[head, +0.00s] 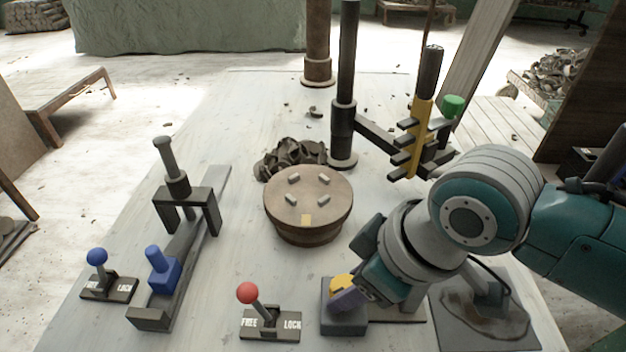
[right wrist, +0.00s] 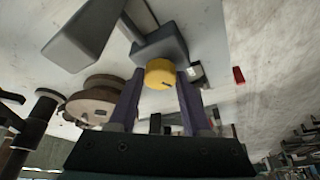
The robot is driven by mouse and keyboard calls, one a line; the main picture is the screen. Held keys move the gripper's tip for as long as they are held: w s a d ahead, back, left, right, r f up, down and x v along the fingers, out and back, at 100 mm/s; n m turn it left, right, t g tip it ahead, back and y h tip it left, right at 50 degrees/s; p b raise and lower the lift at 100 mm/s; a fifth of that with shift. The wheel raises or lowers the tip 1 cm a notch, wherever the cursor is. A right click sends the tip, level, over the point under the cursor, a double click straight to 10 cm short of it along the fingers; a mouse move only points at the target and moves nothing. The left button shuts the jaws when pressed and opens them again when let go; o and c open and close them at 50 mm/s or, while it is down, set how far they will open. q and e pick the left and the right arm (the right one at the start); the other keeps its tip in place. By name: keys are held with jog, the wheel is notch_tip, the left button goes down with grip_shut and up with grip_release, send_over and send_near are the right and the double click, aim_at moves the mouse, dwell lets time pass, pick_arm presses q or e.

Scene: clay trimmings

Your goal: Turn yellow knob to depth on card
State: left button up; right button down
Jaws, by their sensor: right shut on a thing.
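The yellow knob (head: 341,284) sits on top of a dark grey box (head: 343,321) at the front of the table, right of centre. My right gripper (head: 345,297) reaches down to it from the right and is shut on the knob, partly covering it in the head view. In the right wrist view the knob (right wrist: 160,73) lies between my two purple fingers, with a small dark mark on its face. The marks around the knob are too small to read. I cannot make out a card with a depth on it. My left gripper is not in view.
Left of the box stands a red-balled lever (head: 247,293) marked FREE and LOCK. A blue-balled lever (head: 97,257) and blue slide block (head: 161,268) are further left. A round turntable (head: 307,240) stands behind. A dark post (head: 345,90) carries a yellow-and-black arm assembly (head: 418,125).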

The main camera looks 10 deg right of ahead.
jog(key=shift+r+m+p, duration=0.2)
jog(key=shift+m+p, duration=0.3)
jog(key=shift+p, duration=0.3)
jog(key=m+p, duration=0.1)
jog(key=m+h+p, duration=0.1)
jog(key=m+p, duration=0.1)
jog(key=shift+s+a+t, duration=0.1)
jog(key=shift+a+t, duration=0.1)
jog(key=shift+t, duration=0.2)
jog(key=m+h+p, duration=0.1)
jog(key=m, duration=0.1)
jog(key=shift+a+f+m, duration=0.1)
jog(key=shift+m, duration=0.2)
jog(key=shift+f+m+h+p, duration=0.1)
jog(key=shift+m+h+p, duration=0.45)
jog(key=shift+m, duration=1.05)
jog(key=shift+h, duration=0.25)
jog(key=shift+c, duration=1.7)
grip_release()
